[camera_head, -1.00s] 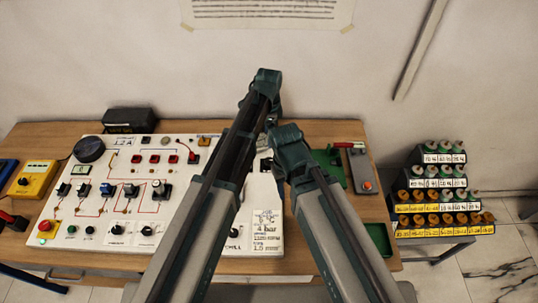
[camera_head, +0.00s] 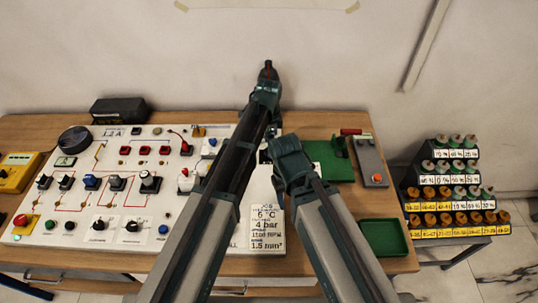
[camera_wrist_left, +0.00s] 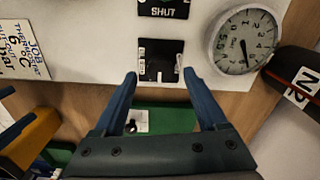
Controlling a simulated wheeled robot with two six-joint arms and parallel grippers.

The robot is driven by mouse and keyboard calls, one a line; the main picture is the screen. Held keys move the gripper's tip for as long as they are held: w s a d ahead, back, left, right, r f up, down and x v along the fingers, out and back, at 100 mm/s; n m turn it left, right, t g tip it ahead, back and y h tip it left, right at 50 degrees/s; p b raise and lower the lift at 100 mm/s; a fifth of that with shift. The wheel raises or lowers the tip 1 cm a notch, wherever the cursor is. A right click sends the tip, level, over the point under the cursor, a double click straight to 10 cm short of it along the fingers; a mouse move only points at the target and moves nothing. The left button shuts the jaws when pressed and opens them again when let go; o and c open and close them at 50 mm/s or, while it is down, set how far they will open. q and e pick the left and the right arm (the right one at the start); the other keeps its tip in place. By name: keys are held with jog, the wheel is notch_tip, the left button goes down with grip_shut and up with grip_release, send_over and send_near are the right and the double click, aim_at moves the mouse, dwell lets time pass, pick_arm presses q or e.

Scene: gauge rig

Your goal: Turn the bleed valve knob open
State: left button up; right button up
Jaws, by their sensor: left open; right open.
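In the left wrist view a black square plate (camera_wrist_left: 161,60) with small white markings sits on the white panel. A black plate reading SHUT (camera_wrist_left: 163,9) is above it. The bleed valve knob seems to be at the marked plate, but I cannot make out its outline or angle. My left gripper (camera_wrist_left: 160,76) is open, its two blue fingers apart on either side of the marked plate's lower edge, nothing visible between them. A round gauge (camera_wrist_left: 245,42) is to the right. In the head view my arms hide this spot. My right gripper (camera_head: 286,160) shows only partly beyond its arm.
The white panel (camera_head: 25,205) carries several knobs and switches. A green board (camera_head: 325,165), a grey box with a red button (camera_head: 371,165) and a green tray (camera_head: 384,237) lie on the right of the table. A stepped rack (camera_head: 450,205) stands further right.

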pick_arm(q)
notch_tip(320, 180, down, 2)
jog(key=shift+f+b, duration=0.1)
jog(key=shift+b, duration=0.5)
jog(key=shift+c, duration=0.2)
grip_shut()
